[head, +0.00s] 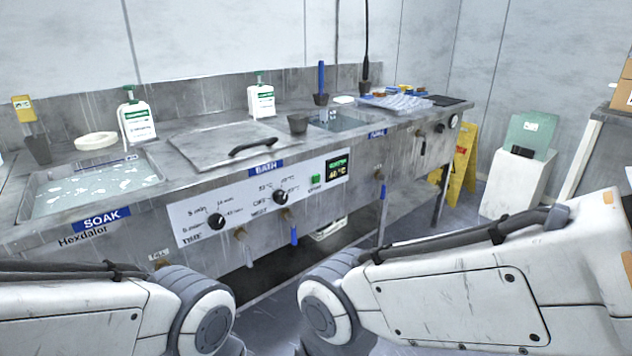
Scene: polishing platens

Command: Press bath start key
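The bath control panel (250,205) is on the front face of the steel counter, below the blue BATH label (266,167). It carries two black knobs, the left knob (216,221) and the right knob (280,196). A small green key (315,181) sits right of the knobs, with a small label under it. A dark display (337,168) with green and yellow text is to its right. The bath lid (215,146) with a black handle is shut. Both my arms show in the foreground, but neither gripper is in view. Nothing touches the panel.
A soak basin (90,187) with foamy liquid is at the left. A yellow floor sign (463,160) stands at the right. Floor is clear before the counter.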

